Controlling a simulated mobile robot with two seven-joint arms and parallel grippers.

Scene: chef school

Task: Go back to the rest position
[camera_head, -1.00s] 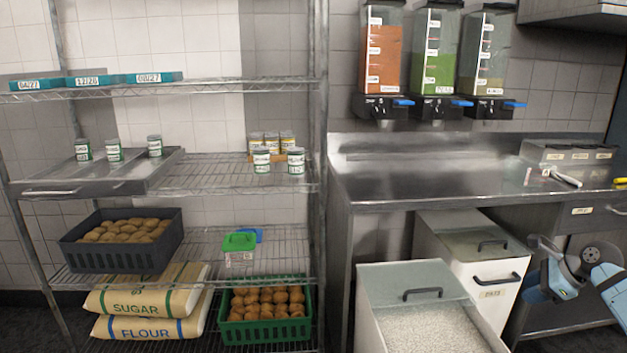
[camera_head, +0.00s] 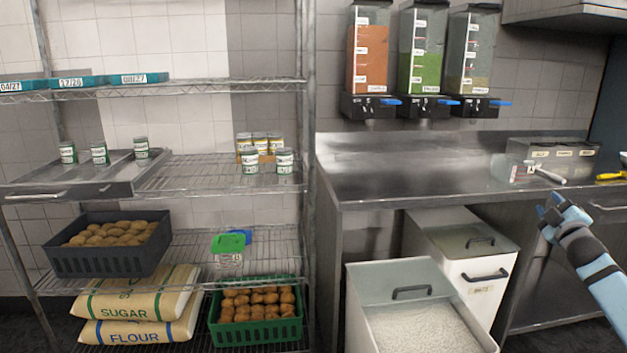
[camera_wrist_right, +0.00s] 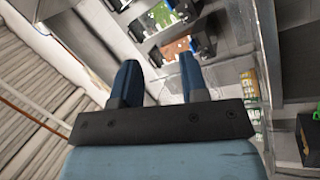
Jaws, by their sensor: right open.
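My right gripper (camera_head: 550,208) is at the right of the head view, in front of the steel counter and to the right of the white bins. Its blue arm comes in from the lower right. In the right wrist view its two blue fingers (camera_wrist_right: 160,80) stand apart with nothing between them, so it is open and empty. My left gripper is in neither view.
A wire shelf (camera_head: 200,175) with cans, crates and sacks stands at left. Two lidded bins (camera_head: 352,310) stand below the steel counter (camera_head: 400,165). Three dispensers (camera_head: 418,60) hang above it. A clear container (camera_head: 512,170) and a white-handled tool (camera_head: 550,176) lie on the counter.

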